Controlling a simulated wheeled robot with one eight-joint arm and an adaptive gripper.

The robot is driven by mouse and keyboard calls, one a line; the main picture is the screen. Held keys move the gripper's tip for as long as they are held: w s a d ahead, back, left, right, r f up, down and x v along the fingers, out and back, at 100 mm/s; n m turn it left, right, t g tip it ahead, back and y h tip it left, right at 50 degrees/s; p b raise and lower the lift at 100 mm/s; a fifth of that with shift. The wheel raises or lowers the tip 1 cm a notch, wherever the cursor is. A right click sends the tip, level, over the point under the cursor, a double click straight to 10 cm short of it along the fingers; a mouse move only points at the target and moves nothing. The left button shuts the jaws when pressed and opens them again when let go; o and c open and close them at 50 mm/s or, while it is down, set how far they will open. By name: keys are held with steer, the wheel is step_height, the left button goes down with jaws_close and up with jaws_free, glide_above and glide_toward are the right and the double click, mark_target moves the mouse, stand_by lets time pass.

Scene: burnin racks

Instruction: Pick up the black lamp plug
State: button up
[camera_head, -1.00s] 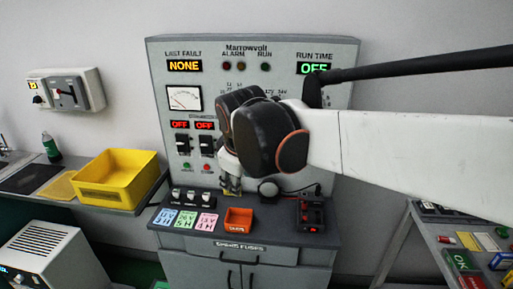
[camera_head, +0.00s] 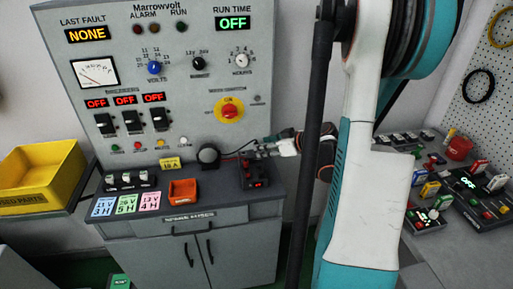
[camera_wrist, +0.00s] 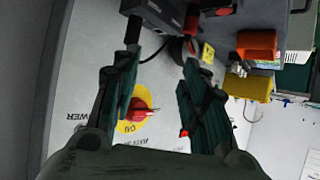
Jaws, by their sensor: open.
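My gripper (camera_head: 262,150) is open at the right side of the console, just above and behind a black box with red lights (camera_head: 256,172). In the wrist view its two dark fingers (camera_wrist: 160,58) stand apart with nothing clearly held between them. A dark cord (camera_head: 238,149) runs from beside a round black knob-like part (camera_head: 208,155) toward the box and my gripper. In the wrist view a black box (camera_wrist: 160,10) lies beyond the fingertips, with a small black plug-like part (camera_wrist: 133,30) near the left fingertip. I cannot tell for certain which part is the lamp plug.
An orange tray (camera_head: 182,191) and several coloured cards (camera_head: 127,204) lie on the console ledge. The upright panel (camera_head: 185,100) stands close behind my gripper. A yellow bin (camera_head: 35,175) is at left; a bench with coloured parts (camera_head: 445,190) is at right.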

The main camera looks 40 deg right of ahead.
mark_target(256, 143)
steer(key=s+d+m+t, duration=0.1)
steer(key=s+d+t, duration=0.1)
steer(key=s+d, duration=0.2)
steer(key=shift+h, duration=0.4)
steer(key=b+x, duration=0.1)
steer(key=x, duration=0.6)
steer(key=b+x, duration=0.2)
steer(key=x, duration=0.5)
steer(key=shift+s+d+f+b, duration=0.1)
steer(key=shift+f+b, duration=0.15)
steer(key=shift+b, duration=0.05)
jaws_close()
